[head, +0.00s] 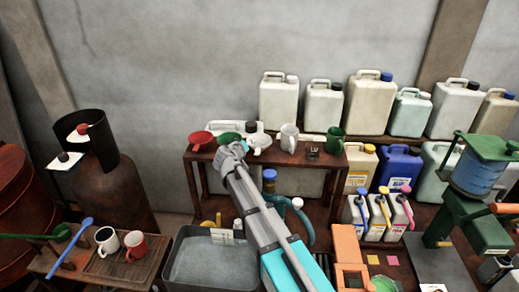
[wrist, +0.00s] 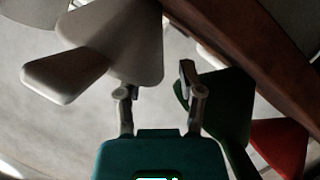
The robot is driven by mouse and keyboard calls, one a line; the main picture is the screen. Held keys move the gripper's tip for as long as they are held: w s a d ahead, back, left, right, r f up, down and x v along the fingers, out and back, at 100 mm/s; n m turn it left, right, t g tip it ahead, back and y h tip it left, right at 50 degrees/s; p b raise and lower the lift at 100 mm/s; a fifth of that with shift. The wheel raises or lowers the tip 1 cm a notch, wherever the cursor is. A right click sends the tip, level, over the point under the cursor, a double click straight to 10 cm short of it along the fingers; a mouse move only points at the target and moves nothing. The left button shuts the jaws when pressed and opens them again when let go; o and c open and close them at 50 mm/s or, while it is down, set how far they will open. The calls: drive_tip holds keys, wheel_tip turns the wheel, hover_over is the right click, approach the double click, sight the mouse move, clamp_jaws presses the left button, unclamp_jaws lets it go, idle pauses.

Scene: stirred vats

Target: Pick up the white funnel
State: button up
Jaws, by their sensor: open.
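The white funnel (head: 260,141) is on the wooden bench in the head view, just right of my gripper (head: 236,151). In the wrist view a pale cone (wrist: 120,38), apparently this funnel, fills the upper left, with a pale tapered piece reaching left from it. My gripper (wrist: 157,84) is open, with nothing held between its fingers. The cone's lower edge lies close by the left fingertip; I cannot tell whether they touch. The green funnel (head: 228,138) is beside my gripper and shows at the right finger in the wrist view (wrist: 232,105).
A red funnel (head: 202,138) is at the bench's left end. Several jugs line the wall behind. A grey tub (head: 180,275) stands below.

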drive_tip(key=shift+x, duration=0.85)
drive_tip(key=shift+s, duration=0.1)
clamp_jaws()
